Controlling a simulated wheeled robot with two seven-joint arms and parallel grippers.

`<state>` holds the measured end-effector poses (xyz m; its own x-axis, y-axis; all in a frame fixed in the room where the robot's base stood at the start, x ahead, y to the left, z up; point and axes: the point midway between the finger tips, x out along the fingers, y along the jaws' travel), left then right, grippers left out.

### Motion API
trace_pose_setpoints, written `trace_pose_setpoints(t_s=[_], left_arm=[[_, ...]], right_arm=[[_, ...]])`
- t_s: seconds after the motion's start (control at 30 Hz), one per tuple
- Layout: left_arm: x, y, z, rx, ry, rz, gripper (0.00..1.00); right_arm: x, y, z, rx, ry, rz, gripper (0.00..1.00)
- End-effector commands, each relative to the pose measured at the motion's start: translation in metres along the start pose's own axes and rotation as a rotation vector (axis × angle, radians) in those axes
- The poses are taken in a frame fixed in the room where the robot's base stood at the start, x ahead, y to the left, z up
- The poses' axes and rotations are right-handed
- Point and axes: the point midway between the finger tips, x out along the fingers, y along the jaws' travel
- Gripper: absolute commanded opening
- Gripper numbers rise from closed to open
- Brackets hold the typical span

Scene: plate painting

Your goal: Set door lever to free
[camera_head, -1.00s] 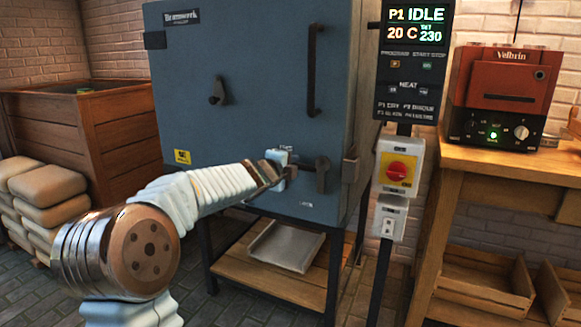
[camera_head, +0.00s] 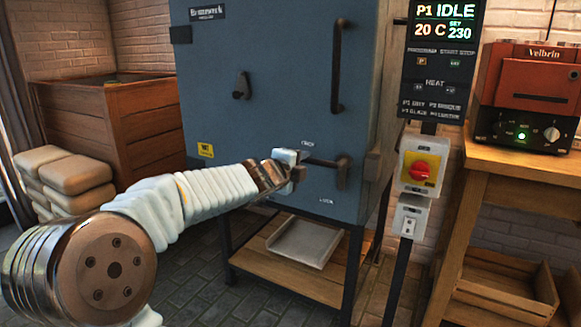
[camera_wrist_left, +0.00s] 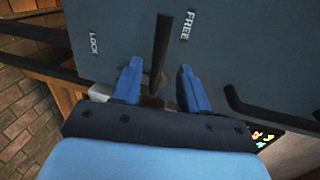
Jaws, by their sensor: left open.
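The door lever (camera_head: 322,162) is a dark bar on the blue-grey kiln door (camera_head: 270,60). In the head view it points left from its pivot, roughly level, with the FREE label (camera_head: 307,142) above and the LOCK label (camera_head: 325,201) below. My left gripper (camera_head: 297,166) is at the lever's left end and hides its tip. In the left wrist view the open blue fingers (camera_wrist_left: 160,86) stand on either side of the lever (camera_wrist_left: 162,48), with gaps visible. There the FREE label (camera_wrist_left: 188,25) is right of the bar and the LOCK label (camera_wrist_left: 94,44) left. My right gripper is not in view.
A long vertical handle (camera_head: 337,65) and a small knob (camera_head: 241,86) are also on the door. A control panel (camera_head: 436,60) and a red rotary switch (camera_head: 420,171) stand to the right. A wooden bench (camera_head: 520,175) holds a red device (camera_head: 530,85).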

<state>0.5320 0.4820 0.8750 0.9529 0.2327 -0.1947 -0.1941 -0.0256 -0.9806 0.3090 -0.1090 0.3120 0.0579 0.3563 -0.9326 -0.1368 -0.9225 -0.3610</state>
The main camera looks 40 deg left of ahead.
Motion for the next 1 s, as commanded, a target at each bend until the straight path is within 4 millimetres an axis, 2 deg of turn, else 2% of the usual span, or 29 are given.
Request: trace_pose_setpoints(t_s=[0.03,0.13,0.33,0.5,1.0], left_arm=[[-0.014,-0.004,0.000,0.001,0.000,-0.003,0.44],[-0.036,-0.004,-0.001,0.001,0.001,-0.003,0.44],[-0.062,-0.002,-0.001,0.001,0.002,-0.002,0.44],[-0.067,0.000,-0.001,0.001,0.002,0.000,0.44],[-0.066,0.001,-0.001,-0.003,0.004,0.003,0.44]], right_arm=[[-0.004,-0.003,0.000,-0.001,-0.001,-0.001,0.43],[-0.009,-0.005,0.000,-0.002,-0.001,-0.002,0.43],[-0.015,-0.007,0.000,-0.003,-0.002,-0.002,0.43],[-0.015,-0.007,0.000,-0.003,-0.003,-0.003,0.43],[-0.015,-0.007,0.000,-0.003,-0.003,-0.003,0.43]])
